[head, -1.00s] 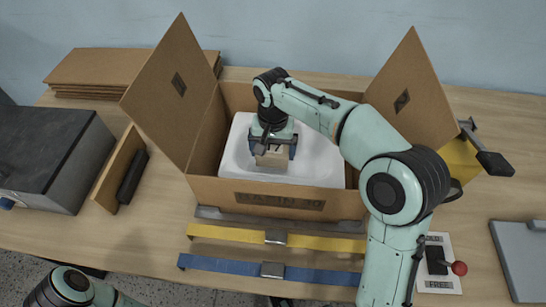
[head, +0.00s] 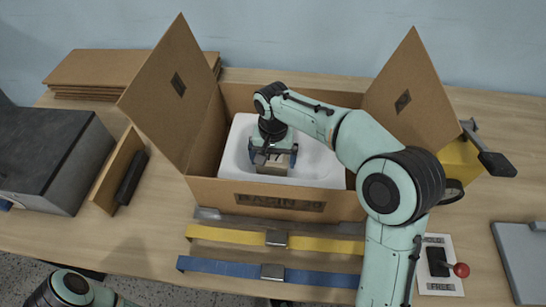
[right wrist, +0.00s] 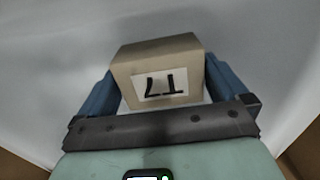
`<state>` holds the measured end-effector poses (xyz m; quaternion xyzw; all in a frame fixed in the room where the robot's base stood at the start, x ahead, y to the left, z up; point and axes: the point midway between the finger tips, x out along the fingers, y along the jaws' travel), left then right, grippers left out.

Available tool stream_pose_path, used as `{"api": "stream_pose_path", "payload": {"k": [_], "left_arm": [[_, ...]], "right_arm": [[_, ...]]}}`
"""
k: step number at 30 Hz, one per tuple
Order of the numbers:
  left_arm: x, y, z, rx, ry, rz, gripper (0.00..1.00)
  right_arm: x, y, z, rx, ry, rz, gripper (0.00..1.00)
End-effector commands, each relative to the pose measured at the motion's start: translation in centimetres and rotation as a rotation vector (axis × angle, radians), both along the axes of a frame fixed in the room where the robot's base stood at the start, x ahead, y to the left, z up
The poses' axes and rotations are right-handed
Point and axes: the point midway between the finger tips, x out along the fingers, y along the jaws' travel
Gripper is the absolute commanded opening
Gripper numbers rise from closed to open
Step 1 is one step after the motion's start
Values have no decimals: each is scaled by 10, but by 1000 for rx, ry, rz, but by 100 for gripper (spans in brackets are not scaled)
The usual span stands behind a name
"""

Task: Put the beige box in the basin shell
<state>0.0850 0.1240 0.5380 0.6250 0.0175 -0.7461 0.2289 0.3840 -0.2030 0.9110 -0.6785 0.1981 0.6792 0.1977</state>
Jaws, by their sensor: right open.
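The beige box (head: 271,168), with a white label marked 17, is inside the white basin shell (head: 318,160). In the right wrist view the box (right wrist: 158,62) sits between the two blue fingers. My right gripper (head: 273,158) is open around it, with the fingers close beside the box's sides. The gripper hides part of the box, and I cannot see clearly whether its underside rests on the basin floor. The basin shell lies in an open cardboard carton. Only a part of my left arm shows at the bottom left; its gripper is out of view.
The cardboard carton (head: 205,188) has tall raised flaps at left and right. Yellow (head: 335,245) and blue (head: 335,279) straps lie in front of it. A grey case (head: 45,150) stands at left, and a red-knobbed lever (head: 460,269) at right. Flat cardboard (head: 110,65) lies behind.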

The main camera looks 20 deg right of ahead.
Motion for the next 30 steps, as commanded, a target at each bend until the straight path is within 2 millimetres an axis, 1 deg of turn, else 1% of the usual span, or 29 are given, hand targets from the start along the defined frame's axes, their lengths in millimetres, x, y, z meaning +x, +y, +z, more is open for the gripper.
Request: {"api": "stream_pose_path", "payload": {"k": [5, 12, 15, 18, 21, 30], "left_arm": [[1, 0, 6, 1, -2, 0, 43], [5, 0, 18, 0, -6, 0, 43], [6, 0, 21, 0, -7, 0, 43], [7, 0, 24, 0, -8, -1, 43], [7, 0, 25, 0, -9, 0, 43], [7, 0, 25, 0, -9, 0, 43]], "right_arm": [[1, 1, 31, 2, -7, 1, 100], [1, 1, 84, 2, -7, 1, 100], [1, 1, 101, 1, -6, 1, 100], [1, 1, 112, 1, -4, 1, 100], [0, 0, 118, 1, -3, 1, 100], [0, 0, 119, 0, -1, 1, 100]]}}
